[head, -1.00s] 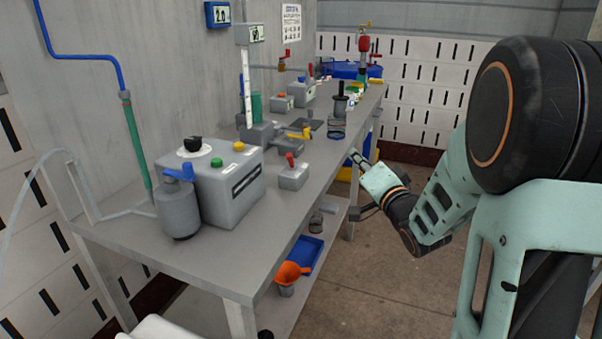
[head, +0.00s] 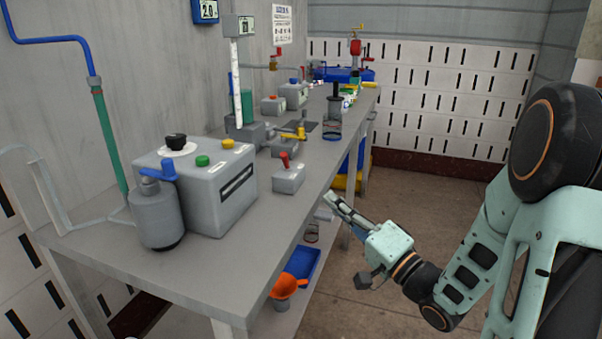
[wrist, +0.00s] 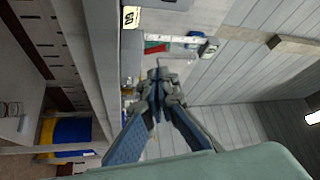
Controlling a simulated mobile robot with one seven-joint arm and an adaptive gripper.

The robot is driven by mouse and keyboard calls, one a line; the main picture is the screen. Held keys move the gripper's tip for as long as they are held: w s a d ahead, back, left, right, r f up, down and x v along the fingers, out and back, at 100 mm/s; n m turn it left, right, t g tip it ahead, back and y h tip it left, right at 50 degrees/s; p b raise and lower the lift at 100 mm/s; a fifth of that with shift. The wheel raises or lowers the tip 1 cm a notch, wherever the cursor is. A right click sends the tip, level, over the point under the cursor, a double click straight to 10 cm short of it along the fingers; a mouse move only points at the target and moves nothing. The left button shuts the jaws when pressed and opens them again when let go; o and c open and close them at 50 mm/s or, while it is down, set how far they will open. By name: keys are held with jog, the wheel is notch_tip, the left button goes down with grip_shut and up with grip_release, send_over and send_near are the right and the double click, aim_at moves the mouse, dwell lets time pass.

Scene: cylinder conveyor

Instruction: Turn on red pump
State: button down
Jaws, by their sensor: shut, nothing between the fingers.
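A small grey box with a red lever switch (head: 286,160) on top stands near the bench's front edge in the head view. Farther away, a red part (head: 355,47) tops a stand at the bench's far end; I cannot tell which of these is the red pump. My gripper (head: 332,198) is shut and empty, just off the bench's front edge, to the right of and nearer than the red-switch box. It touches nothing that I can see. In the wrist view my gripper (wrist: 157,78) shows its fingers together; the red switch is not clear there.
A large grey box (head: 205,200) with black, green and yellow knobs and a grey cylinder (head: 155,215) with a blue handle stand on the near bench (head: 240,270). A yellow-handled valve (head: 295,136) lies behind the switch box.

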aim_at(295, 178)
jog(key=b+x, duration=0.3)
jog(key=x, duration=1.1)
jog(key=shift+r+m+p, duration=0.2)
jog(key=shift+m+p, duration=0.1)
jog(key=shift+p, duration=0.55)
